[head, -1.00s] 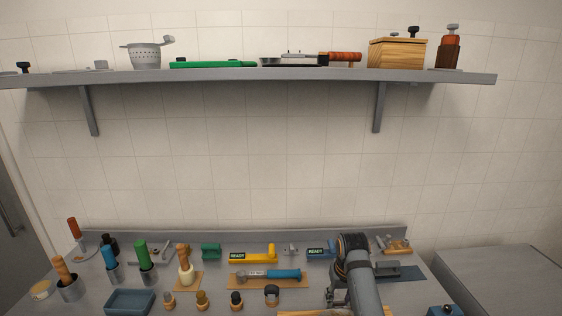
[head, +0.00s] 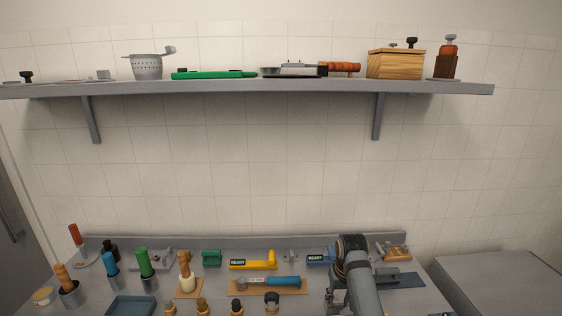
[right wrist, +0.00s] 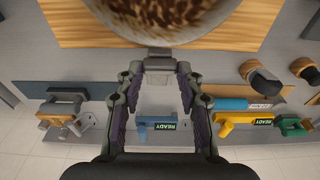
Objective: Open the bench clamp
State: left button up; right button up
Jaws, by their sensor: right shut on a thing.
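My right gripper (right wrist: 157,72) is at the front right of the bench in the head view (head: 334,296). In the right wrist view its fingers meet at the grey tab (right wrist: 159,54) of a round vessel (right wrist: 165,15) with brown speckled contents. Behind are a blue fixture (right wrist: 155,127) with a READY label, a yellow one (right wrist: 240,121) with a READY label, and a green C-shaped piece (head: 211,258). A grey piece with wooden parts (head: 397,252) stands at the back right. I cannot tell which is the bench clamp. My left gripper is out of view.
A wooden board (right wrist: 75,20) lies under the vessel. A blue-handled tool (head: 280,281) lies mid-bench. Several handled tools in cups, such as the green one (head: 143,262), and a blue tray (head: 131,306) stand left. A shelf (head: 240,88) runs above.

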jog(key=shift+w+r, duration=0.1)
jog(key=shift+r, duration=0.1)
jog(key=shift+w+r+p, duration=0.4)
jog(key=shift+r+p, duration=0.25)
jog(key=shift+p, duration=0.1)
jog(key=shift+w, duration=0.1)
jog(key=shift+w+r+p, duration=0.35)
jog(key=shift+w+r, duration=0.1)
jog(key=shift+r, duration=0.1)
jog(key=shift+w+r, duration=0.15)
jog(key=shift+w, duration=0.15)
